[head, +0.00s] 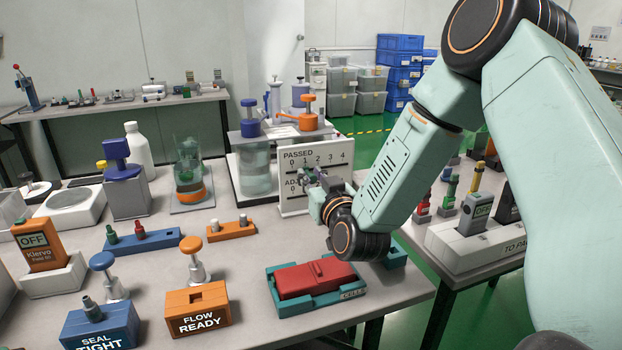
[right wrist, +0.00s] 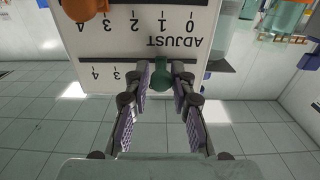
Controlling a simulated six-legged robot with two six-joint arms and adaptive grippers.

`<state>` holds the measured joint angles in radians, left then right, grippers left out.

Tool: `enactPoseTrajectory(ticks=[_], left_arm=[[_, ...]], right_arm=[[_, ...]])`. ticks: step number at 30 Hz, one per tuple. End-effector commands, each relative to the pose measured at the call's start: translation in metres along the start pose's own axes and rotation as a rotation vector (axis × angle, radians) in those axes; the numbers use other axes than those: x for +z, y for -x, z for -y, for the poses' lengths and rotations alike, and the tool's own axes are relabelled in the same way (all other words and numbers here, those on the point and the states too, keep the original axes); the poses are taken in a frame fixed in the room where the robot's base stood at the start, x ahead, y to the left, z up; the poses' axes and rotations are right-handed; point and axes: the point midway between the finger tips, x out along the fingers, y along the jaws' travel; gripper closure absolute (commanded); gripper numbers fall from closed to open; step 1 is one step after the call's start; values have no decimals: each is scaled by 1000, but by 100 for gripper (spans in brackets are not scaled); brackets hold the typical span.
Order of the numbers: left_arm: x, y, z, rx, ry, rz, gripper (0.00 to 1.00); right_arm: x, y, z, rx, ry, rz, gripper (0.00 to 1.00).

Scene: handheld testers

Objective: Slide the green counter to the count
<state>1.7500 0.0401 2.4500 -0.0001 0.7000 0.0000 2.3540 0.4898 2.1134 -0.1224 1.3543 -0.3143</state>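The white counting board (head: 290,209) stands on the table, marked PASSED above ADJUST, each with a 0 to 4 scale. My right gripper (head: 312,180) is in front of it and hides part of it. In the right wrist view the board (right wrist: 220,12) appears upside down. My left gripper is not in view.
An orange knob (right wrist: 85,8) is on the board near the ADJUST 4. A red tester in a teal tray (head: 318,303) lies below my right arm. An orange FLOW READY block (head: 197,302) and a blue SEAL TIGHT block (head: 85,328) stand front left. A glass cylinder (head: 188,160) stands left of the board.

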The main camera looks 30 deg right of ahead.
Motion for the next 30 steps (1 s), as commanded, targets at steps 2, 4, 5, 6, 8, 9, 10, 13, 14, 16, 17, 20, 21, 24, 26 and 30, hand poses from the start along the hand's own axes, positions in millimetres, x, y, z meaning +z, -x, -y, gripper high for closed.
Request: enactPoseTrajectory(ticks=[2, 4, 5, 6, 8, 9, 10, 13, 14, 16, 17, 20, 21, 24, 26, 30], left_arm=[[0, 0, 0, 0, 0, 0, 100], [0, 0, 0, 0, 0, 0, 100], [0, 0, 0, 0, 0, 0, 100], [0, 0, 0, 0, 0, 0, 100], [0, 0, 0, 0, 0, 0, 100], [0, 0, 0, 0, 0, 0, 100], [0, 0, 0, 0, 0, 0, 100], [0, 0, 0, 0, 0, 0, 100], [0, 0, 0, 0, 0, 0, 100], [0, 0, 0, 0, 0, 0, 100], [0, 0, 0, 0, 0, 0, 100], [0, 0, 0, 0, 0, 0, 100], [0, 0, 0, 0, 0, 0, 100], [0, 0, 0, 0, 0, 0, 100], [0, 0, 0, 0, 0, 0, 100], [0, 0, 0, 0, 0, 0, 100]], right_arm=[[0, 0, 0, 0, 0, 0, 67], [0, 0, 0, 0, 0, 1, 61], [0, 0, 0, 1, 0, 1, 59], [0, 0, 1, 1, 0, 1, 58], [0, 0, 1, 1, 0, 2, 58], [1, 0, 1, 1, 0, 2, 58], [1, 0, 1, 1, 0, 2, 58], [0, 0, 2, 1, 0, 2, 58], [0, 0, 2, 1, 0, 2, 58], [-3, 0, 3, 1, -1, 1, 58], [-6, 0, 3, 1, -1, 1, 58], [-18, 0, 3, 1, -2, -2, 58], [-25, 0, 3, 1, -3, -2, 58], [-42, 0, 2, 2, -3, -3, 58], [-52, 0, 2, 1, -4, -2, 58], [-75, 0, 2, 1, -2, -3, 58]])
